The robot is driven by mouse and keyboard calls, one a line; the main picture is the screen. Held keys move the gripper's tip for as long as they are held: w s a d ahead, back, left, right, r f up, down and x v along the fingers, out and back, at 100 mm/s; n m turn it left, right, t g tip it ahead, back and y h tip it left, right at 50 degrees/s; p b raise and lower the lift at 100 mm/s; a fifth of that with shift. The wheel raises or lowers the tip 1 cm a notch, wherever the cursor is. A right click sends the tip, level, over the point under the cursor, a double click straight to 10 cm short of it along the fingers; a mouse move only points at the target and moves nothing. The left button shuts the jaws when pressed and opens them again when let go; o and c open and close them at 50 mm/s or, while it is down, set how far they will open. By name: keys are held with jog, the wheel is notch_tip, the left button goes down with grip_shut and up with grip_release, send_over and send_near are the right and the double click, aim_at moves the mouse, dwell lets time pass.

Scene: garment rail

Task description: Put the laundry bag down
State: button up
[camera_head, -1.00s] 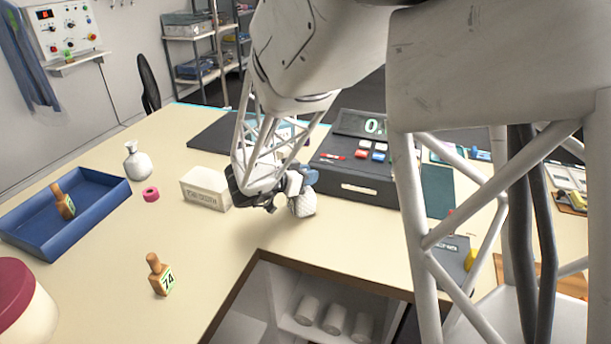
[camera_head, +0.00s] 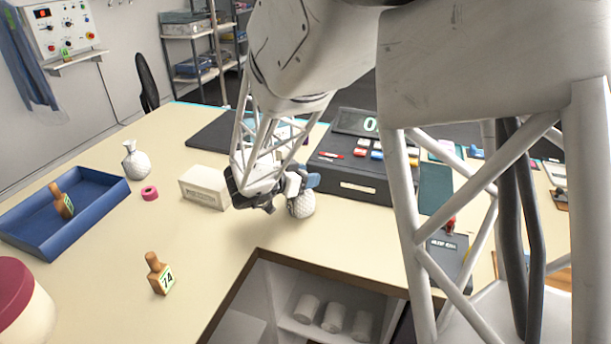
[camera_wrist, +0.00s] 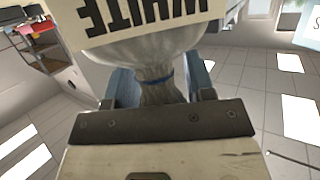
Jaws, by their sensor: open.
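A white laundry bag (camera_head: 301,206) is at my gripper, over the counter in front of the dark grey till. In the wrist view its gathered neck (camera_wrist: 160,90) with a blue tie lies between my gripper's blue fingers (camera_wrist: 163,82). In the head view my gripper (camera_head: 290,190) is open around the top of the bag. The bag's base appears to be on the counter, but contact is hard to tell. A panel lettered WHITE (camera_wrist: 150,14) shows upside down beyond the neck. A second white tied bag (camera_head: 136,160) stands at the far left.
A pale lettered block (camera_head: 205,187) is just left of my gripper. The till (camera_head: 350,175) is close behind. An open shelf recess lies below the counter edge.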

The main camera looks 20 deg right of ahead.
jog(key=shift+r, duration=0.15)
jog(key=v, duration=1.2)
dwell(0.3)
dwell(0.6)
